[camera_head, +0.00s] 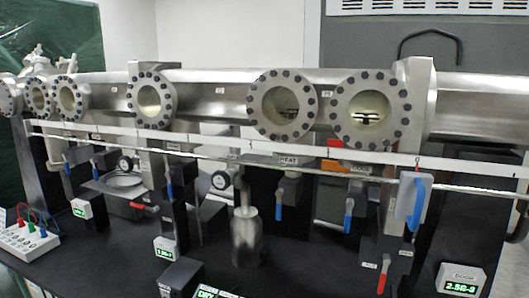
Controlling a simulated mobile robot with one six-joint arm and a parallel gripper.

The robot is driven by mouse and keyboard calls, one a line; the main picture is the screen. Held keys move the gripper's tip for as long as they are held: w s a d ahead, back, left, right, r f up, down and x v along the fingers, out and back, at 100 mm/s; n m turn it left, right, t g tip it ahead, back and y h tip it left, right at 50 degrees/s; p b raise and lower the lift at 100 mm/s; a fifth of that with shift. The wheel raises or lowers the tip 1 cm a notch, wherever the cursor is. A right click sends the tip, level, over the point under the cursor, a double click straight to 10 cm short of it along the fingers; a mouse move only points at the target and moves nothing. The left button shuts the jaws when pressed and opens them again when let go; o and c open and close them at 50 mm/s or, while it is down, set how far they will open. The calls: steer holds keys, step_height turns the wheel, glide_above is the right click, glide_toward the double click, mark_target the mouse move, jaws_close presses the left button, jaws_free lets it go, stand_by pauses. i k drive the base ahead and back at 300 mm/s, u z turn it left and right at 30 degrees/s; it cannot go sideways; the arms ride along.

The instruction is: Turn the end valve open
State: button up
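A long steel vacuum tube (215,100) with round bolted windows runs across the view. Lever valves sit below it. Blue levers hang down at the middle (279,212), right of middle (348,215) and left (169,191). A larger blue handle on a pale blue plate (408,197) is at the far right. A red lever (383,277) points down below it, and another red lever (146,208) lies nearly level at the left. I cannot read which one is labelled as the end valve. My gripper is not in view.
A thin rail (270,163) runs in front of the tube. Number displays stand on the black bench, one at right (460,281) and one at left (166,249). A steel cylinder (246,238) stands mid-bench. A white box with coloured leads (27,239) is at far left.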

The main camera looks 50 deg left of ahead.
mark_target(127, 164)
steer(key=u, duration=2.55)
steer(key=k, duration=1.2)
steer(key=u, duration=0.8)
steer(key=i, duration=2.35)
steer(key=z, duration=0.6)
steer(key=k, duration=0.45)
